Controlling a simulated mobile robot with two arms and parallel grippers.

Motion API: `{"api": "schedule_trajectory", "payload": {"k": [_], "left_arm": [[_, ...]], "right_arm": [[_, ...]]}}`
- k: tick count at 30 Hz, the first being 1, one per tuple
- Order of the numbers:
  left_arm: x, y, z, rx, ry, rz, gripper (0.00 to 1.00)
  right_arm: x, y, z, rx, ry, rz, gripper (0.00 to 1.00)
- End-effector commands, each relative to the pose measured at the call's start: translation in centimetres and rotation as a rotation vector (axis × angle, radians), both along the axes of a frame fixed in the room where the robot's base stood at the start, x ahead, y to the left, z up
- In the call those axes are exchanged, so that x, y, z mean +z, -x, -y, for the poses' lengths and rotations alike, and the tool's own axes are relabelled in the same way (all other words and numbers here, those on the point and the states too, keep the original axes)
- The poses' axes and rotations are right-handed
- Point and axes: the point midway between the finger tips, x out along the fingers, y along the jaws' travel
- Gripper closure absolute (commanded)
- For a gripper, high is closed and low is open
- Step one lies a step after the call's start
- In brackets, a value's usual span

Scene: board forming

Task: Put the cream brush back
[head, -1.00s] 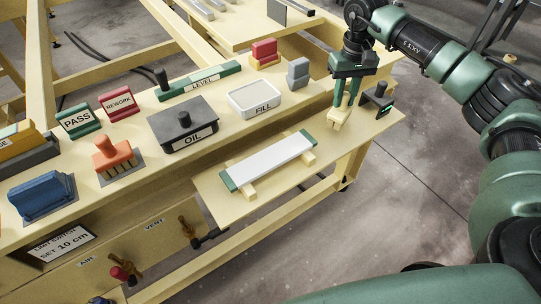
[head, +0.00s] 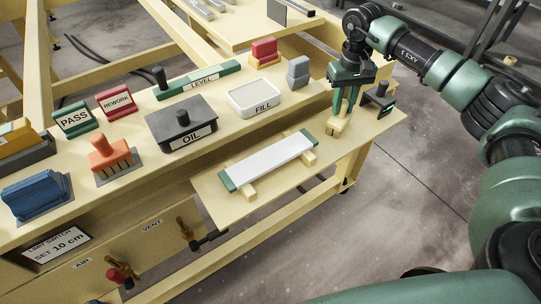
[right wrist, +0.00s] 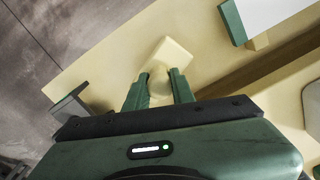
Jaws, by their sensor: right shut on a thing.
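The cream brush (head: 337,126) is a small pale block between the fingers of my right gripper (head: 342,112), near the right end of the bench. My right gripper is shut on it and points down. In the right wrist view the brush (right wrist: 171,56) shows between the two green fingertips (right wrist: 158,84), over the pale bench top. I cannot tell whether the brush touches the bench top. My left gripper is not in view.
A black holder (head: 379,97) stands just right of the gripper. A white board with green ends (head: 270,160) lies left of it. A grey block (head: 298,72), FILL tray (head: 235,96) and OIL box (head: 160,124) stand farther left. The bench edge is close by.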

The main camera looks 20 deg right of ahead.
Motion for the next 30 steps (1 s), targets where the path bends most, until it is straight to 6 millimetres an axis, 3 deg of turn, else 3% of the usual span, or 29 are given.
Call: {"api": "schedule_trajectory", "payload": {"k": [14,15,17,24,26,30], "left_arm": [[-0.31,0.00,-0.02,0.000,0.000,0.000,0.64],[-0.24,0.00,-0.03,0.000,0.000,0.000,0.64],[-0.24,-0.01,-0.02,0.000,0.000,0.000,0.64],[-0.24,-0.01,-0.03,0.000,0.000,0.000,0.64],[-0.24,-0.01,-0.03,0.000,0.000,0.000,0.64],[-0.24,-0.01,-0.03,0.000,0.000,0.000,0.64]], "right_arm": [[-0.60,-0.02,-0.02,0.000,-0.001,0.001,1.00],[-0.50,-0.03,-0.02,0.000,-0.001,0.001,0.65],[-0.50,-0.03,-0.02,0.000,-0.001,0.001,0.51],[-0.50,-0.02,-0.02,0.000,0.000,0.001,0.51],[-0.54,0.00,-0.01,0.000,0.000,0.000,0.36],[-0.54,0.00,-0.02,0.000,0.000,0.000,0.36]]}}
